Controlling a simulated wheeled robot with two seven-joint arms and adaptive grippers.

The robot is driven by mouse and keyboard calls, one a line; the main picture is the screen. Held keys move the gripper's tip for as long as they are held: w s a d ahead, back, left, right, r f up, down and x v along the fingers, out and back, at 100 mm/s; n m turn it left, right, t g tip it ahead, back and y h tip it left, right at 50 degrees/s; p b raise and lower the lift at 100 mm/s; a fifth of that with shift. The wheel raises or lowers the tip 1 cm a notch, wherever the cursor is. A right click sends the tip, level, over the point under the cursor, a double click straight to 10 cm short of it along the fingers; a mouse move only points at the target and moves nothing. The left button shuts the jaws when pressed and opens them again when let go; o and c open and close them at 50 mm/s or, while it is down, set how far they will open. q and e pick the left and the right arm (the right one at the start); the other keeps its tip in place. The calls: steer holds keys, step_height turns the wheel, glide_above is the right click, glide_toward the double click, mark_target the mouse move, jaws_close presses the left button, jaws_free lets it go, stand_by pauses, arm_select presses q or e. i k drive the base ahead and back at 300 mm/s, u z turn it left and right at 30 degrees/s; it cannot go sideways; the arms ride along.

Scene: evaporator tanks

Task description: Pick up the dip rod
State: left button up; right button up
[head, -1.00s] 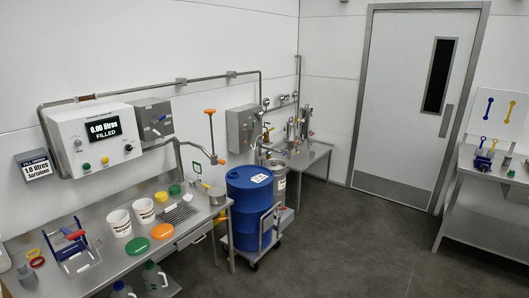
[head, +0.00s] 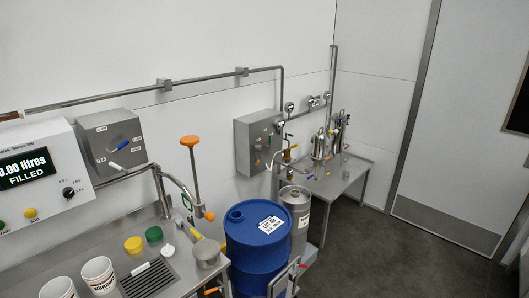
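I cannot make out a dip rod for certain in the head view. The blue drum (head: 255,262) stands at the bottom centre with a white label on its top. A steel keg-like vessel (head: 297,205) stands just behind it. The far steel table (head: 345,180) carries two steel vessels (head: 320,146) with fittings and small coloured items, too small to tell apart. Neither of my grippers is in view.
A control panel (head: 35,175) and grey boxes are on the wall. The grey floor (head: 400,255) is clear toward the door (head: 465,130).

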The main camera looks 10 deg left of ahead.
mark_target(183, 194)
steer(key=i, duration=0.35)
steer(key=z, duration=1.25)
steer(key=i, duration=0.8)
steer(key=u, duration=1)
